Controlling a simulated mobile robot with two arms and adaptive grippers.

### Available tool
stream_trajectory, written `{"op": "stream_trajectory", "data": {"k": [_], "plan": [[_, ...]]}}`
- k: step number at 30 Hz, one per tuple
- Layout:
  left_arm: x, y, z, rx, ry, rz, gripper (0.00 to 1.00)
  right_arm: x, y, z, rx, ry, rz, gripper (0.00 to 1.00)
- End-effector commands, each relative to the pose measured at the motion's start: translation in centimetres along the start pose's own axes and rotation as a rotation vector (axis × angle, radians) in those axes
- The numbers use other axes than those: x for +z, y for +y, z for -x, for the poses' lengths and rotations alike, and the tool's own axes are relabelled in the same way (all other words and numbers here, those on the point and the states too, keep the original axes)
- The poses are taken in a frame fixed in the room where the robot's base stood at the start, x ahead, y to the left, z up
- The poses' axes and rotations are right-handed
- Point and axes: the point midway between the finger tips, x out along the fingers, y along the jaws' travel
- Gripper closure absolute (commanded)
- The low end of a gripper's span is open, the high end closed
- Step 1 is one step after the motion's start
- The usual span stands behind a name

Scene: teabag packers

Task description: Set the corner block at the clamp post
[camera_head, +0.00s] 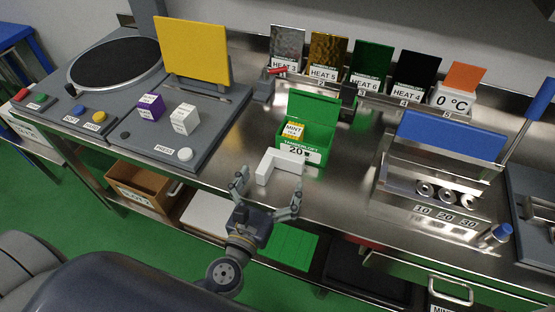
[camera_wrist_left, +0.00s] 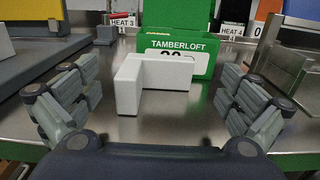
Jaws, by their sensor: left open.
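The white L-shaped corner block (camera_head: 279,162) lies on the steel table against or just in front of the green Tamberloft box (camera_head: 315,132). It also shows in the left wrist view (camera_wrist_left: 150,82), one arm toward me and one along the box front. My left gripper (camera_head: 268,191) is open and empty on the near side of the block; in the left wrist view its fingers (camera_wrist_left: 160,88) stand wide to either side of it. A dark post with a red lever (camera_head: 265,85), likely the clamp post, stands behind and left of the green box. My right gripper is out of view.
A grey panel with a purple block (camera_head: 150,107) and a white block (camera_head: 185,119) is at left. A rack of heat cards (camera_head: 372,66) runs along the back. A steel device with a blue plate (camera_head: 452,135) stands right. Bare table lies left of the block.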

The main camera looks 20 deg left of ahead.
Motion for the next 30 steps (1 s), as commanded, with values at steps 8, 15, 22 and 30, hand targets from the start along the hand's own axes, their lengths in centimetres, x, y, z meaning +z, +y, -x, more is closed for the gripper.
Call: {"op": "stream_trajectory", "data": {"k": [8, 15, 22, 30], "plan": [[0.1, 0.0, -2.2, 0.0, 0.0, 0.001, 0.0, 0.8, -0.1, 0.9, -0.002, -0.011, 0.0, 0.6], [-0.1, -0.1, -5.3, 0.001, -0.001, 0.001, 0.0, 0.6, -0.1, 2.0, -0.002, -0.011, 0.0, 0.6], [-0.3, -0.1, -7.1, -0.001, 0.0, 0.002, 0.0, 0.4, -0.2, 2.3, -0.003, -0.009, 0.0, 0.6], [-0.4, -0.1, -7.1, 0.0, 0.0, 0.002, 0.11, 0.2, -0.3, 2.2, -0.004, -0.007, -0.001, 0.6]]}}
